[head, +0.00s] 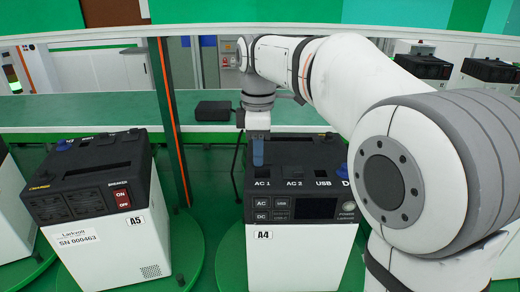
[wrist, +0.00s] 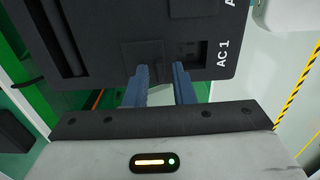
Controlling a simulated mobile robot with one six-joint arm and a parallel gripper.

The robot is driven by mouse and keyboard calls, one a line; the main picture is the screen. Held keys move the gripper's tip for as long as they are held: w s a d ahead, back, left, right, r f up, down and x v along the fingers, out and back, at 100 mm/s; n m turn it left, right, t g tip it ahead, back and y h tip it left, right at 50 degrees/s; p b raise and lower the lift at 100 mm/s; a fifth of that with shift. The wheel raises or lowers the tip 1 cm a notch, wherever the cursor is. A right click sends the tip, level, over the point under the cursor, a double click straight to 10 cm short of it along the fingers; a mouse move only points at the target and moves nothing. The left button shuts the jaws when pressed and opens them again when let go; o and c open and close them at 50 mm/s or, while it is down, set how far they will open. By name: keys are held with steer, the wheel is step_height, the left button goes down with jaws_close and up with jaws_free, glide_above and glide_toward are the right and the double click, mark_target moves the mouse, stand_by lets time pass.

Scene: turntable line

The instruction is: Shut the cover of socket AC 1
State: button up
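Socket AC 1 (wrist: 191,50) is a dark square recess beside its white label on the black top of the white unit A4 (head: 298,256). A dark square flap (wrist: 142,52), which looks like its cover swung open, stands just left of the socket in the wrist view. My gripper (wrist: 162,84) has two blue fingers, apart, with nothing visible between them. The left fingertip overlaps the flap's lower edge; the right one is just below the socket. I cannot tell whether either touches. In the head view my gripper (head: 258,152) points down over the AC 1 area and hides the socket.
Unit A5 (head: 105,245) stands to the left on its own green turntable. An orange-edged post (head: 170,122) rises between the units. A dark box (head: 213,111) lies on the green bench (head: 90,108) behind. AC 2 and USB sockets lie right of AC 1.

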mark_target(258, 180)
jaws_close()
stand_by(0.3)
steer(key=s+b, duration=0.1)
steer(key=s, duration=0.4)
steer(key=shift+s, duration=0.35)
jaws_free()
steer(key=shift+s+a, duration=0.1)
steer(key=shift+s, duration=0.05)
steer(key=shift+o, duration=0.9)
